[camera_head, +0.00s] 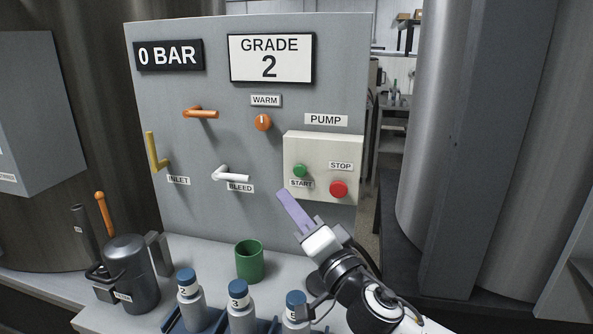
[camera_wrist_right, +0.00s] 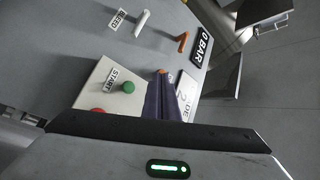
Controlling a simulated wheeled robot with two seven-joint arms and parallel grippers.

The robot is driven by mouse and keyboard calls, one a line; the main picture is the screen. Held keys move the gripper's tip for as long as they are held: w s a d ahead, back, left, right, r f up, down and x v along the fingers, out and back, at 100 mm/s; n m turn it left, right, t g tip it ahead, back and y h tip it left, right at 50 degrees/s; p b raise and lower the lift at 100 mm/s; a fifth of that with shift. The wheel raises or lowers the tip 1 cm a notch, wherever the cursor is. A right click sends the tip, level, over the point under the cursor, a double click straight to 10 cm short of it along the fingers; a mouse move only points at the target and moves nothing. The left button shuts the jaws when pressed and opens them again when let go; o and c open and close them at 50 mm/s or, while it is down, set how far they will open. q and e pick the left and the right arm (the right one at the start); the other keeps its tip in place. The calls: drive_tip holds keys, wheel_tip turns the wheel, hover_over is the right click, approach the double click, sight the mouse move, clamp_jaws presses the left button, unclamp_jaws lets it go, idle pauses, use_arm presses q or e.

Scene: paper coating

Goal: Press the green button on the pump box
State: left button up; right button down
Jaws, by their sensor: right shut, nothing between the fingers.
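The pump box (camera_head: 318,150) is a cream box low on the right of the grey panel, under a PUMP label. Its green button (camera_head: 300,171) sits above a START label, and a red button (camera_head: 339,189) sits by a STOP label. My right gripper (camera_head: 283,194) is shut and empty, its purple fingers pointing up-left just below the START label. In the right wrist view the green button (camera_wrist_right: 128,87) shows to the left of the shut fingers (camera_wrist_right: 161,98). I cannot tell how far the fingertips are from the box. My left gripper is not in view.
The panel (camera_head: 220,110) also carries an orange lever (camera_head: 202,114), a WARM knob (camera_head: 263,122), a white BLEED lever (camera_head: 231,175) and a yellow INLET lever (camera_head: 156,153). A green cup (camera_head: 249,262), numbered bottles (camera_head: 240,306) and a dark jug (camera_head: 130,270) stand on the bench below.

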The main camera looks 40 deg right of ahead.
sight(300, 171)
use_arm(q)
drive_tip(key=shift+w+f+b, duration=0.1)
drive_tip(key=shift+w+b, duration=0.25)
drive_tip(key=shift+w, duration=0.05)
use_arm(e)
drive_tip(key=w+d, duration=0.6)
drive_tip(key=shift+d, duration=0.35)
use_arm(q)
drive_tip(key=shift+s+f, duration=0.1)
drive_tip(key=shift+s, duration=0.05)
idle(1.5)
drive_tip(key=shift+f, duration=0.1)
use_arm(e)
drive_tip(key=shift+w+d, duration=0.2)
drive_tip(key=shift+d, duration=0.1)
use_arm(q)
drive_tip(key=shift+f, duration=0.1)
use_arm(e)
drive_tip(key=shift+w+d, duration=0.35)
drive_tip(key=shift+d, duration=0.05)
idle(0.8)
drive_tip(key=shift+s, duration=0.1)
drive_tip(key=shift+s+a, duration=0.55)
drive_tip(key=shift+a, duration=0.15)
